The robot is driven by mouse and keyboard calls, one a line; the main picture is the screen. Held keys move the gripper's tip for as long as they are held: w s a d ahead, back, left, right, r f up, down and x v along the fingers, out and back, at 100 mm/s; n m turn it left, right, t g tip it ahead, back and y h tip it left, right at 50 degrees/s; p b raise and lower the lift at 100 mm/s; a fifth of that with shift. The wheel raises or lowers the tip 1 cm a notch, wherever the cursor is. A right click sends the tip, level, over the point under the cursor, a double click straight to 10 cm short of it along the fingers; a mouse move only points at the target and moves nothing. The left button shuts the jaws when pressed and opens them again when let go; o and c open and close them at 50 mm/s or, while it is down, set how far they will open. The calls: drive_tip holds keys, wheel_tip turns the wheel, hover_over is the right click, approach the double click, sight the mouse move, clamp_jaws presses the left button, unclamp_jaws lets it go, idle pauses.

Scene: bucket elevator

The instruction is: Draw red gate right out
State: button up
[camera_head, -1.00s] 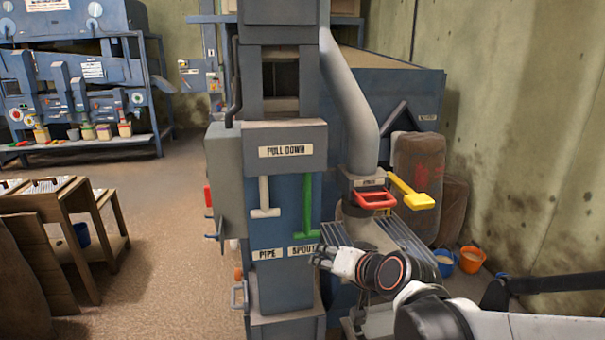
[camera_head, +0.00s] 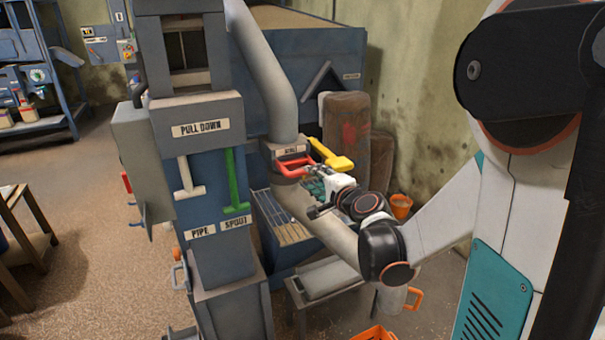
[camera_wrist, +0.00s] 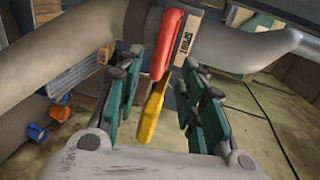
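The red gate (camera_head: 293,168) is a red loop handle on the front of the spout box under the grey pipe. The yellow gate (camera_head: 332,156) sticks out beside it to the right. My gripper (camera_head: 314,176) is close to the red handle, at its right end. In the wrist view my gripper (camera_wrist: 162,72) is open, its teal-padded fingers wide apart. The red gate (camera_wrist: 166,45) shows ahead between the fingertips, and the yellow gate (camera_wrist: 152,112) lies lower between the fingers. I cannot tell whether any finger touches the red handle.
The blue column left of the spout carries a white lever (camera_head: 189,178) and a green lever (camera_head: 235,183). A sloping grey pipe (camera_head: 325,228) runs below the gates. Brown sacks (camera_head: 346,130) and an orange bucket (camera_head: 401,206) stand behind by the wall.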

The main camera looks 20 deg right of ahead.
sight(304, 172)
drive_tip(key=b+x, duration=0.1)
drive_tip(key=x, duration=0.7)
clamp_jaws()
